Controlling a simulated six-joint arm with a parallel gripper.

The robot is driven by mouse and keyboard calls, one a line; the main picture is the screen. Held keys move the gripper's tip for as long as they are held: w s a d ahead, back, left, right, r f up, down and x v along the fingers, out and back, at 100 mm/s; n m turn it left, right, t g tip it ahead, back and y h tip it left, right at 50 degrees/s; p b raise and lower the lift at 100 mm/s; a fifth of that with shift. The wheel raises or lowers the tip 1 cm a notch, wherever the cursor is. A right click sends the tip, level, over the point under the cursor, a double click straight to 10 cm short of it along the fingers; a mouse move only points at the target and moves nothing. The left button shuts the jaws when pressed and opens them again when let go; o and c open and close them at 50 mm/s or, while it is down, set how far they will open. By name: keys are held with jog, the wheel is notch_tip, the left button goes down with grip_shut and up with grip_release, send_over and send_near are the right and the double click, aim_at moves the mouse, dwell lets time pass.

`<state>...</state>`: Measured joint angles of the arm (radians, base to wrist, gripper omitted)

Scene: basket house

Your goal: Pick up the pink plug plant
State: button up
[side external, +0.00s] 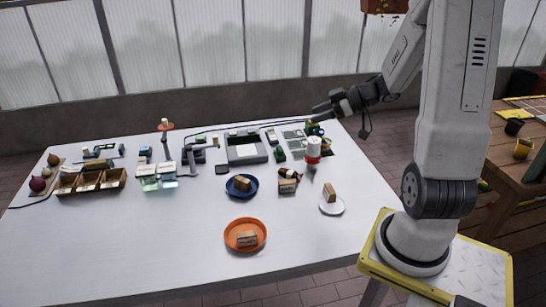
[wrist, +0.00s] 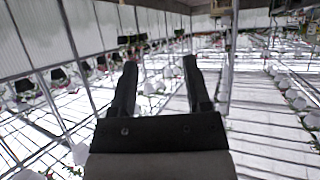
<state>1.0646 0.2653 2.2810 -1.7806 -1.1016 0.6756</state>
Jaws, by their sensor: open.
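I cannot make out the pink plug plant for certain in either view. A small dark red and green item (side external: 288,174), too small to identify, sits on the white table (side external: 175,235) between the blue plate and the red-and-white container. My gripper (side external: 317,112) is raised over the back right of the table, pointing left and roughly level. In the wrist view my gripper (wrist: 159,66) has its two black fingers wide apart with nothing between them. That view looks away across the greenhouse and shows no tabletop item.
A blue plate (side external: 255,187), an orange plate (side external: 230,241) and a white plate (side external: 338,208) hold blocks. A red-and-white container (side external: 313,148) stands below my gripper. The front left is clear.

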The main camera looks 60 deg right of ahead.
jog(key=w+d+r+m+t+h, duration=0.25)
jog(key=d+r+m+h, duration=0.25)
jog(key=d+m+h, duration=0.5)
jog(key=s+d+f+m+g+h, duration=0.4)
jog(key=s+d+m+g, duration=0.25)
jog(key=m, duration=0.55)
jog(key=w+a+f+m+g+y, duration=0.2)
jog(key=a+f+m+y, duration=0.5)
jog(key=m, duration=0.4)
jog(key=w+a+r+m+t+y, duration=0.1)
jog(key=w+a+r+m+t, duration=0.4)
jog(key=w+r+m+t, duration=0.4)
jog(key=shift+n+g, duration=0.3)
jog(key=shift+g, duration=0.1)
jog(key=shift+w+a+f, duration=0.1)
jog(key=shift+w+f, duration=0.05)
jog(key=shift+f, duration=5.4)
jog(key=shift+w+f, duration=0.15)
jog(key=shift+f, duration=5.35)
